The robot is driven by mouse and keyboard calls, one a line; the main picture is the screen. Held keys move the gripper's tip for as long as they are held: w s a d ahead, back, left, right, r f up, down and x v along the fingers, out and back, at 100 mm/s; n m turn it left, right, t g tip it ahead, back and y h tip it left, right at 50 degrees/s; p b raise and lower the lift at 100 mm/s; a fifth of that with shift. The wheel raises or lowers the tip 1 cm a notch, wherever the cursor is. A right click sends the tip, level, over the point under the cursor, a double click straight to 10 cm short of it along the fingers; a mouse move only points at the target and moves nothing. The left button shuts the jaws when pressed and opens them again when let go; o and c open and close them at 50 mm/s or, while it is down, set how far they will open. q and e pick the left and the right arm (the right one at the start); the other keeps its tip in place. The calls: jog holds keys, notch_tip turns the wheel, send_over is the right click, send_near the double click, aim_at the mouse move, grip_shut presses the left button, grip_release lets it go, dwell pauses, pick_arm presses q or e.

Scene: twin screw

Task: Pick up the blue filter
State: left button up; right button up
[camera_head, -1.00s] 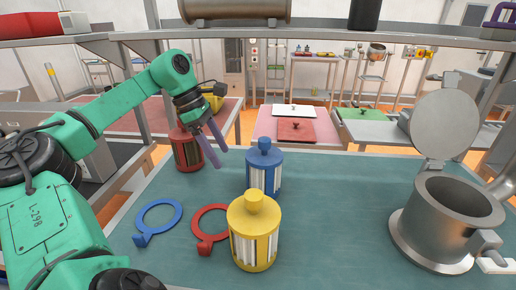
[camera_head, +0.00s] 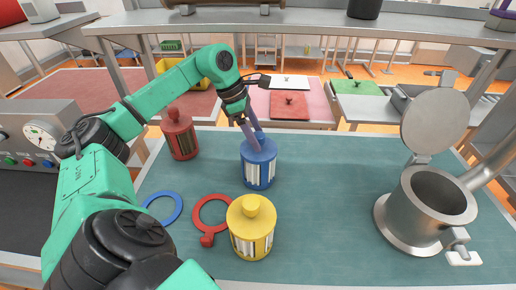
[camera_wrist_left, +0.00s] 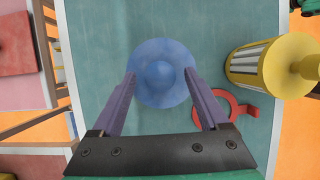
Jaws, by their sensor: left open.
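The blue filter (camera_head: 258,172) stands upright on the teal table, behind the yellow filter. In the left wrist view its round top and knob (camera_wrist_left: 161,72) lie between and just beyond the fingers. My left gripper (camera_head: 251,141) is open at the top of the blue filter, one purple finger on each side of its knob. In the left wrist view the two purple fingers (camera_wrist_left: 161,88) are spread with the filter's lid between their tips. I cannot tell whether they touch it. My right gripper is not in view.
The yellow filter (camera_head: 250,238) stands in front of the blue one, and the red filter (camera_head: 179,138) stands behind left. A red ring (camera_head: 197,216) and a blue ring (camera_head: 179,207) lie at left. A metal housing with open lid (camera_head: 412,222) stands at right. The table's middle is clear.

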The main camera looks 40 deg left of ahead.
pick_arm(q)
jog(key=shift+w+d+f, duration=0.3)
jog(key=shift+d+f, duration=0.15)
jog(key=shift+f, duration=0.1)
jog(key=shift+a, duration=0.15)
jog(key=c, duration=0.6)
grip_shut()
dwell(0.3)
